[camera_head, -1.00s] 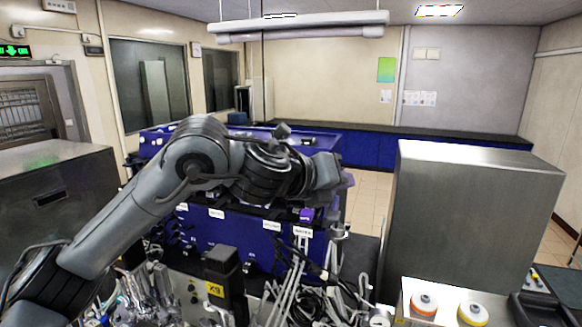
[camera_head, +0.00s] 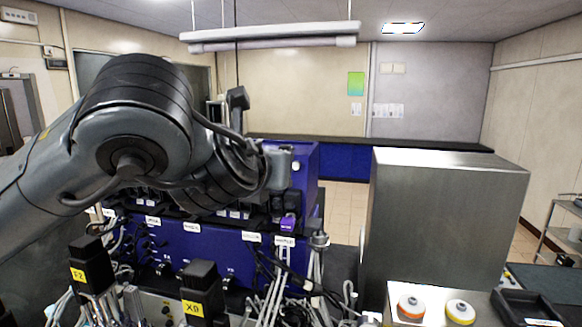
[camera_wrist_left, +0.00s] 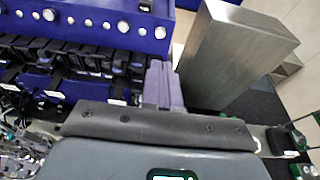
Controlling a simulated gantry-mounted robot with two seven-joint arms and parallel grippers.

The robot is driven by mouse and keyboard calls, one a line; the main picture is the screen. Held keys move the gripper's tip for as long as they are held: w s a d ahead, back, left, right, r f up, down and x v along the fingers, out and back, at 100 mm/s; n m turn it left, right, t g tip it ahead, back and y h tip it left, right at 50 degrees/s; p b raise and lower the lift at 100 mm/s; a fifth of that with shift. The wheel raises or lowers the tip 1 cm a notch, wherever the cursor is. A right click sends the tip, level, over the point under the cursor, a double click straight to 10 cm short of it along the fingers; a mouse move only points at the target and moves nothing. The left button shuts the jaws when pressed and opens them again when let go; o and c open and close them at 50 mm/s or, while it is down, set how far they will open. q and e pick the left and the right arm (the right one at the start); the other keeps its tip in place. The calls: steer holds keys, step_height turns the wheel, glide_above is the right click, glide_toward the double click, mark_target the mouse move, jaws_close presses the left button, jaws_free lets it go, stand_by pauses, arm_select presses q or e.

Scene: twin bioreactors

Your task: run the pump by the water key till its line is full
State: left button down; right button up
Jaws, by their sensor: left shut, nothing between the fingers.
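A row of dark pump-like units (camera_head: 235,212) sits along a ledge of the blue bioreactor cabinet (camera_head: 185,250), above small white labels too small to read. The row also shows at the left in the left wrist view (camera_wrist_left: 95,57). I cannot tell which unit is the water pump, where its key is, or how full its line is. My left arm hides part of the row in the head view. My right gripper is not in view.
A tall steel box (camera_head: 445,215) stands right of the cabinet. Black blocks with yellow tags, one (camera_head: 90,268) at left and one (camera_head: 200,290) at centre, rise in front among loose tubes and cables. An orange-ringed (camera_head: 411,307) and a yellow-ringed (camera_head: 460,311) round item sit front right.

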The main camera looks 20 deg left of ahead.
arm_select(q)
steer(key=shift+w, duration=0.1)
steer(key=p, duration=0.5)
glide_toward(296, 166)
steer(key=x, duration=0.5)
steer(key=shift+w+a, duration=0.1)
steer(key=shift+w, duration=0.25)
steer(key=shift+w+f, duration=0.25)
steer(key=shift+w, duration=0.3)
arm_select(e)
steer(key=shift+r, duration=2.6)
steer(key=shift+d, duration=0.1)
